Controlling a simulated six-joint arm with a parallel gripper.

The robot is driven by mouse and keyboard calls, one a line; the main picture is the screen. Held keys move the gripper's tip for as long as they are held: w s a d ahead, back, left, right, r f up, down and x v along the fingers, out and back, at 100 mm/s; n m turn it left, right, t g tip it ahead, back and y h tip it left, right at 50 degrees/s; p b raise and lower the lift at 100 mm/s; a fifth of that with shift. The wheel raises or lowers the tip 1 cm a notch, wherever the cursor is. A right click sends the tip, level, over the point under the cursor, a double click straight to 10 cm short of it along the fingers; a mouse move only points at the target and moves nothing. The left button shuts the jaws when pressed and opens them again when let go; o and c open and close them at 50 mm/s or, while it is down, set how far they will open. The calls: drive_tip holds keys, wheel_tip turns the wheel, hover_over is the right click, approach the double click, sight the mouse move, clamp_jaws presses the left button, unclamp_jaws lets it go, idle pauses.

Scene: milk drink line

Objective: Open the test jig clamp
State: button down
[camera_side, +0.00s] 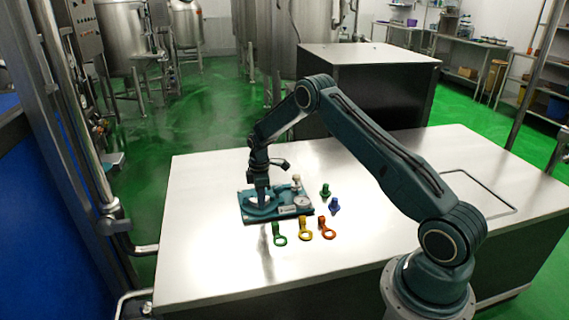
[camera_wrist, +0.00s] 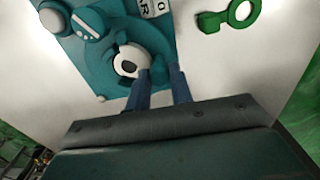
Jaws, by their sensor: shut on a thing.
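The test jig is a teal plate (camera_side: 288,211) with teal fittings, lying on the metal bench. In the wrist view its teal base (camera_wrist: 147,33) fills the upper middle. My gripper (camera_side: 262,203) points down at the left part of the jig. In the wrist view my gripper's two blue fingers (camera_wrist: 160,76) reach to a teal clamp part beside a white disc (camera_wrist: 130,61) with a dark centre. The fingers are shut on the clamp part; its exact shape between them is largely hidden.
A green ring-ended piece (camera_side: 279,237), a yellow one (camera_side: 305,233) and an orange one (camera_side: 326,230) lie in front of the jig. A green piece (camera_side: 325,191) and a blue piece (camera_side: 335,206) stand at its right. The bench's left front is clear.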

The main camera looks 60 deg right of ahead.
drive_tip(key=shift+a, duration=0.15)
drive_tip(key=shift+w+a+m, duration=0.1)
drive_tip(key=shift+a+m, duration=0.6)
drive_tip(key=shift+m, duration=0.6)
drive_tip(key=m, duration=0.1)
drive_tip(key=a+m, duration=0.1)
drive_tip(key=shift+w+a+m, duration=0.25)
drive_tip(key=shift+m, duration=0.05)
drive_tip(key=m, duration=0.1)
drive_tip(key=w+a+m, duration=0.1)
drive_tip(key=m, duration=0.1)
drive_tip(key=a+m, duration=0.1)
drive_tip(key=shift+w+a+m, duration=0.1)
drive_tip(key=shift+w+m, duration=0.2)
drive_tip(key=shift+w, duration=0.05)
drive_tip(key=w+m, duration=0.1)
drive_tip(key=a+m, duration=0.1)
drive_tip(key=m, duration=0.1)
drive_tip(key=shift+w+a+m, duration=0.1)
drive_tip(key=shift+w+m, duration=0.2)
drive_tip(key=shift+w, duration=0.1)
drive_tip(key=shift+w+a+r+m, duration=0.15)
drive_tip(key=shift+w+m, duration=0.3)
drive_tip(key=shift+m, duration=0.3)
drive_tip(key=shift+w+a+f+m, duration=0.1)
drive_tip(key=shift+w+m, duration=0.35)
drive_tip(key=shift+m, duration=0.3)
